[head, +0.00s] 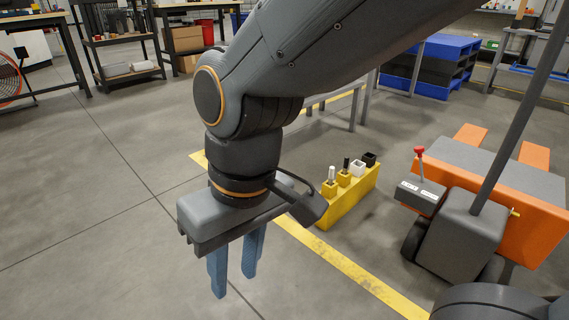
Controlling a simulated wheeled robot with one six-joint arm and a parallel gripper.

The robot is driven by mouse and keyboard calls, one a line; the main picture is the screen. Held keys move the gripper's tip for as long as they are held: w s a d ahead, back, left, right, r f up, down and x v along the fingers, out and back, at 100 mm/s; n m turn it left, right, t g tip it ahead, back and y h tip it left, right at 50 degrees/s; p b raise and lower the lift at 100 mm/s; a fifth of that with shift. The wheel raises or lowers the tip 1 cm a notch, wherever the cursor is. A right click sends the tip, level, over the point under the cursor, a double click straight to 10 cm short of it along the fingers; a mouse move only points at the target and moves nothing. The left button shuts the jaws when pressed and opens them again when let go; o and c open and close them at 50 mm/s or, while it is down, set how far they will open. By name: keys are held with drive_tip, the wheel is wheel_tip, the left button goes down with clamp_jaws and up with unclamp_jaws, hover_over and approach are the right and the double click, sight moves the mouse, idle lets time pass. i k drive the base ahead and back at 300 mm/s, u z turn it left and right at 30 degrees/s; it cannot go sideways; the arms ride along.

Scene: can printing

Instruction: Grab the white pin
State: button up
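The white pin (331,174) stands upright at the near left end of a yellow block (345,200), in a small yellow holder. My gripper (235,286) hangs with its two blue fingers pointing down, to the left of the yellow block in the picture. The fingers are apart with nothing seen between them. The gripper is clear of the white pin.
A black pin (346,165), a white square piece (358,168) and a black square piece (370,159) share the block. An orange and grey machine (465,190) with a red-knobbed lever (420,151) stands to the right. Floor at left is clear.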

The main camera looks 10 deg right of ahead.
sight(332, 169)
drive_tip(key=u, duration=0.75)
drive_tip(key=i, duration=1.8)
drive_tip(key=z, duration=3.05)
